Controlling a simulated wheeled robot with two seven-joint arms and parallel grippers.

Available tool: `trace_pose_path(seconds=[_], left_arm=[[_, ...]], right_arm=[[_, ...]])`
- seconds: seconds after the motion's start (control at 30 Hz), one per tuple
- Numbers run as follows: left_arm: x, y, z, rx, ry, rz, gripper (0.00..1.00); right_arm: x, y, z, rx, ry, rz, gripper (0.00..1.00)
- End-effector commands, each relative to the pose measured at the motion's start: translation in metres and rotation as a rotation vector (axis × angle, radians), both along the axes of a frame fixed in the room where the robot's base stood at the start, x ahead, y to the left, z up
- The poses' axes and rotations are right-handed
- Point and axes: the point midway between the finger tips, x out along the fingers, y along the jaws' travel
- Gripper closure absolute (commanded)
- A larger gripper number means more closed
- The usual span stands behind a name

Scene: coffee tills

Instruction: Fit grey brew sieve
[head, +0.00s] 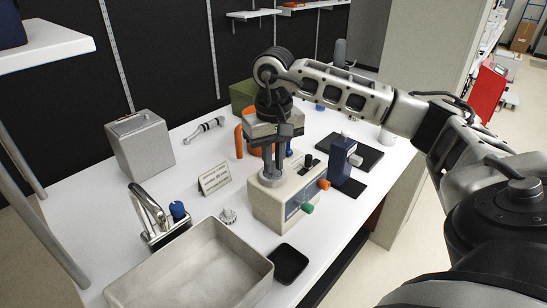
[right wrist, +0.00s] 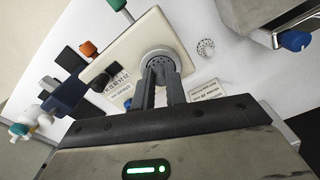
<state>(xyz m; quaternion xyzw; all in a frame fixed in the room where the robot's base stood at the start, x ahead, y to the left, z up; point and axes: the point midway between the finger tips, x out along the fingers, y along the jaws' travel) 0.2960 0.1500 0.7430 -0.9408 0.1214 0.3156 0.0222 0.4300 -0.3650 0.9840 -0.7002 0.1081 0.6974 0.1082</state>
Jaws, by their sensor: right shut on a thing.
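The cream brewing machine (head: 285,205) stands on the white counter, with a green knob and an orange knob on its front. It also shows in the right wrist view (right wrist: 115,48). My right gripper (head: 271,174) points straight down at the machine's top. In the right wrist view its fingers (right wrist: 160,76) are shut on the grey brew sieve (right wrist: 158,57), a round perforated piece at the round seat on the machine top. The fingers hide part of the sieve, and I cannot tell how deep it sits. My left gripper is not in view.
A pale perforated round piece (head: 228,215) lies on the counter beside the machine. A sink basin (head: 150,292) with a tap, a small sign (head: 215,178) and a black mat (head: 288,264) are nearby. A blue grinder-like block (head: 341,158) stands close on the right.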

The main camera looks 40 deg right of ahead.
Motion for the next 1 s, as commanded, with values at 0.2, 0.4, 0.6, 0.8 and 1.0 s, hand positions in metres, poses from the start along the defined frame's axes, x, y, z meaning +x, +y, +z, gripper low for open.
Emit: trace_pose_path(seconds=[0.2,0.4,0.6,0.8,1.0], left_arm=[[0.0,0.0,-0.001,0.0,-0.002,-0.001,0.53],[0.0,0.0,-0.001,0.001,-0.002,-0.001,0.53],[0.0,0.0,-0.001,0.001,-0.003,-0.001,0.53],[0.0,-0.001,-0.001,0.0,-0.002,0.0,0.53],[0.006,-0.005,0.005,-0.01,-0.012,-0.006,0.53]], right_arm=[[0.0,0.0,-0.002,-0.001,0.001,0.0,1.0],[0.0,0.0,-0.002,-0.001,0.001,0.0,0.62],[0.0,0.0,-0.002,-0.001,0.001,0.0,0.61],[0.0,0.0,-0.001,0.0,0.001,0.0,0.61],[0.001,0.0,0.03,0.001,-0.008,0.0,0.61]])
